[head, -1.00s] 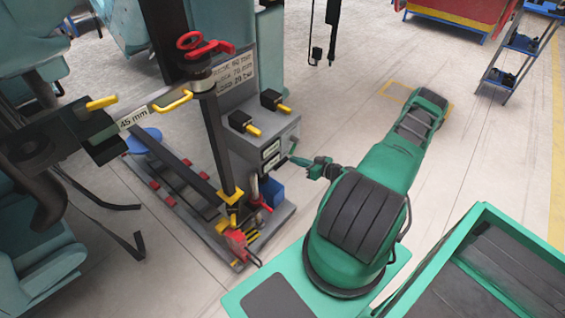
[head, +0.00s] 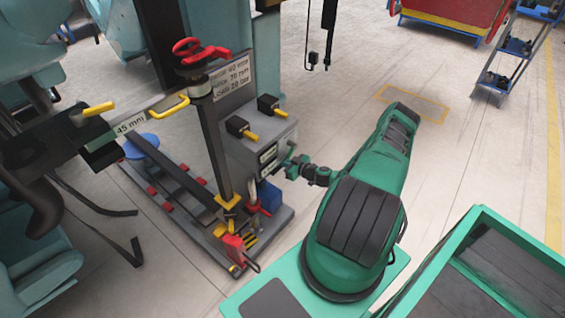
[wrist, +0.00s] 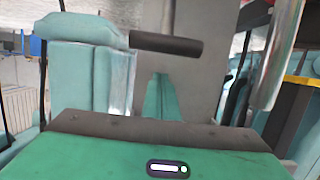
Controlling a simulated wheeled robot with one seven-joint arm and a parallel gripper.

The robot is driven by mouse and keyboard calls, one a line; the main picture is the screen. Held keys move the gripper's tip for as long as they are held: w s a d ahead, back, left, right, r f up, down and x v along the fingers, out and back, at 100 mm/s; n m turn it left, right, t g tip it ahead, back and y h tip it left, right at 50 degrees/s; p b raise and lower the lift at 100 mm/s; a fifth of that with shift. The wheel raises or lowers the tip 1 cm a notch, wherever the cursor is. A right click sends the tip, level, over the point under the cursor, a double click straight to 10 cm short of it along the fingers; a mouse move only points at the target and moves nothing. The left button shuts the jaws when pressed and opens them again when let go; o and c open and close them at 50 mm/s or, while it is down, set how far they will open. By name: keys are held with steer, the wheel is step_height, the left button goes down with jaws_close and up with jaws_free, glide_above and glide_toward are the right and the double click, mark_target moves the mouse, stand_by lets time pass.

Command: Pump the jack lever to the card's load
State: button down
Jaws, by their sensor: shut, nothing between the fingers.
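My gripper (head: 288,161) is shut and empty, close to the front of the grey cabinet (head: 240,150). Its shut green fingers (wrist: 164,98) also show in the wrist view. A white card (head: 232,78) with three printed lines stands on top of the cabinet; its last line seems to read 20 bar. The red jack parts (head: 234,247) stand low at the cabinet's foot, apart from my gripper. A dark bar (wrist: 165,44) crosses the wrist view beyond the fingers. I cannot tell whether it is the jack lever. Small displays (head: 268,153) sit on the cabinet face.
Two black boxes with yellow handles (head: 241,128) jut from the cabinet. A red handwheel (head: 187,47) tops the dark post. A blue box (head: 269,194) stands beside the jack. Black straps (head: 115,238) lie on the floor at left. Open floor lies behind my arm.

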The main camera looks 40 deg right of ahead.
steer(key=shift+s+d+f, duration=0.15)
steer(key=shift+s+f, duration=0.4)
steer(key=shift+f, duration=0.15)
steer(key=shift+s+d+f, duration=0.1)
steer(key=shift+s+f, duration=0.4)
steer(key=shift+f, duration=0.2)
